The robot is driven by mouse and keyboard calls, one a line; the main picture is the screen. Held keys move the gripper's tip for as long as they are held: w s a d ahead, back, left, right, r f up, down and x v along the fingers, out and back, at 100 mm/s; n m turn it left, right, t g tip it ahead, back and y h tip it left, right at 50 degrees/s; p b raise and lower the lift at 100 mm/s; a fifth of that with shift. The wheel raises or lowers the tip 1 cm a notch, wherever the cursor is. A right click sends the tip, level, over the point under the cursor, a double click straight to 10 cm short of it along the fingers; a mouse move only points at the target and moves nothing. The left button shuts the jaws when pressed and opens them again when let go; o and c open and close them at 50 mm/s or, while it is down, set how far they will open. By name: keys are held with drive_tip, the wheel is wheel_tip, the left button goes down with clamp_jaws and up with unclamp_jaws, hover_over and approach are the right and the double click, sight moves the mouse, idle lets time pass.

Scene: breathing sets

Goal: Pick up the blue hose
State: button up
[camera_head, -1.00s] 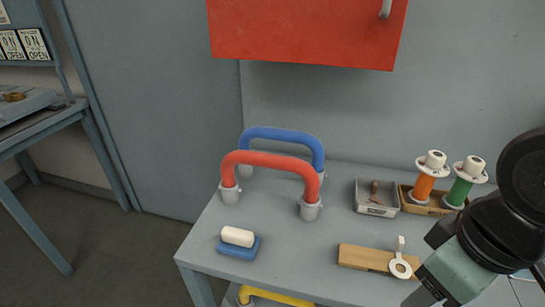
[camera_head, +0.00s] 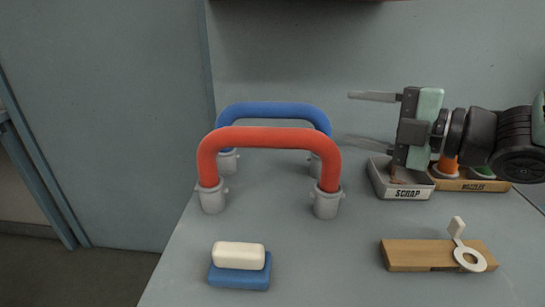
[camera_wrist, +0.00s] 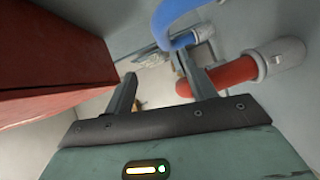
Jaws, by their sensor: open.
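The blue hose (camera_head: 275,109) is an arch standing on the grey table behind the red hose (camera_head: 270,138), its ends in grey cups. The red hose hides part of it. My gripper (camera_head: 360,118) is open and empty, to the right of both hoses, with its fingers pointing left. In the wrist view the blue hose (camera_wrist: 178,20) curves at the top, beyond the fingertips of my gripper (camera_wrist: 160,82). The red hose (camera_wrist: 228,78) with its grey cup lies at the right, close to the right finger.
A grey scrap tray (camera_head: 401,185) and a wooden nozzle tray (camera_head: 470,181) stand below my gripper and arm. A wooden block with a white ring piece (camera_head: 420,254) and a white block on a blue one (camera_head: 239,258) lie in front. A red cabinet (camera_wrist: 50,70) is close by in the wrist view.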

sight(289, 112)
drive_tip(key=p+x, duration=1)
drive_tip(key=x, duration=0.1)
drive_tip(key=shift+w+a+f, duration=0.1)
drive_tip(key=shift+w+a, duration=0.1)
drive_tip(key=shift+a, duration=0.1)
drive_tip(key=shift+f+p+x, duration=0.2)
drive_tip(key=shift+p+x, duration=0.25)
drive_tip(key=shift+x, duration=0.9)
drive_tip(key=shift+f+p+x, duration=0.15)
drive_tip(key=shift+p+x, duration=0.25)
drive_tip(key=shift+x, duration=0.95)
drive_tip(key=shift+d, duration=0.1)
clamp_jaws()
